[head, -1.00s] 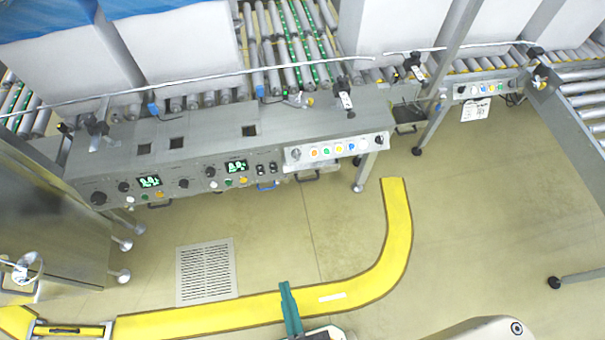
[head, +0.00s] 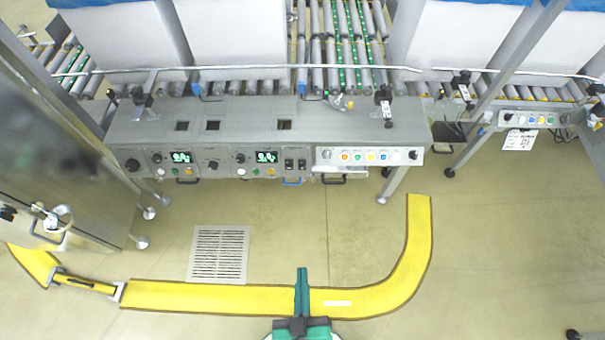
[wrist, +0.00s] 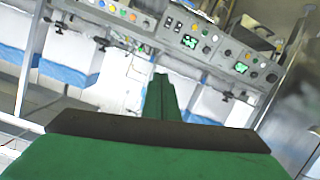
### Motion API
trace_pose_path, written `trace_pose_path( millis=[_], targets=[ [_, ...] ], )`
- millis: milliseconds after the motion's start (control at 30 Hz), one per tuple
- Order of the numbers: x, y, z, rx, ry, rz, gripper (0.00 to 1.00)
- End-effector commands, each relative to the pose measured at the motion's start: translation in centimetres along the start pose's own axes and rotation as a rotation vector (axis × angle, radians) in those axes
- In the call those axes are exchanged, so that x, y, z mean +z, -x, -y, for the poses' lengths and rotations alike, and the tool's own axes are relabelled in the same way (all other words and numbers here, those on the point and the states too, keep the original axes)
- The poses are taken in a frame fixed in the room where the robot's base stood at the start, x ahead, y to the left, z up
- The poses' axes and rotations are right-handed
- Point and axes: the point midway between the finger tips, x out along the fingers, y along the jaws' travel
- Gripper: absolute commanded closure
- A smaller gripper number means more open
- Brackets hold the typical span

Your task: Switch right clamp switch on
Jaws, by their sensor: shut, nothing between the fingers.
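The grey control panel (head: 220,164) runs along the front of the conveyor machine. Two small dark switches, the left one (head: 289,164) and the right one (head: 301,164), sit side by side on it, right of a green display. Their labels and positions are too small to read. In the wrist view, the panel (wrist: 200,45) appears tilted, with the dark switches (wrist: 173,25) small and blurred. My green gripper (head: 302,275) is shut and empty, over the yellow floor line, well apart from the panel. Its fingers also show in the wrist view (wrist: 160,85).
A white button strip (head: 370,156) with coloured buttons adjoins the switches on the right. Handles (head: 293,182) stick out below the panel. A steel cabinet (head: 60,150) stands at left. The floor (head: 330,225) between gripper and panel is clear.

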Motion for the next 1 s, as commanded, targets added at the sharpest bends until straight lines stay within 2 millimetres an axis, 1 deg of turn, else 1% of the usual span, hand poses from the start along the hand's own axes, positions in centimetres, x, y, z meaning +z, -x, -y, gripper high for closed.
trace_pose_path(
  millis=[33,167,200,267,300,367,433,567,600,700,800,900,1000],
  targets=[
    [1.2,-2.0,0.2,-0.001,0.069,0.003,1.00],
    [4.0,-6.5,0.9,-0.013,0.262,0.029,1.00],
    [4.8,-8.0,1.1,-0.018,0.321,0.036,1.00],
    [5.8,-10.2,1.3,-0.025,0.409,0.048,1.00],
    [6.4,-11.8,1.5,-0.030,0.467,0.054,1.00],
    [7.2,-14.2,1.7,-0.039,0.556,0.063,1.00],
    [8.0,-17.0,1.9,-0.051,0.658,0.075,1.00],
    [8.9,-22.3,2.1,-0.076,0.847,0.094,1.00],
    [9.1,-23.9,2.1,-0.085,0.905,0.099,1.00],
    [9.2,-27.7,2.2,-0.107,1.038,0.110,1.00],
    [9.0,-30.9,2.2,-0.127,1.149,0.117,1.00],
    [8.8,-33.1,2.2,-0.143,1.231,0.122,1.00],
    [8.7,-34.4,2.2,-0.154,1.281,0.125,1.00]
  ],
)
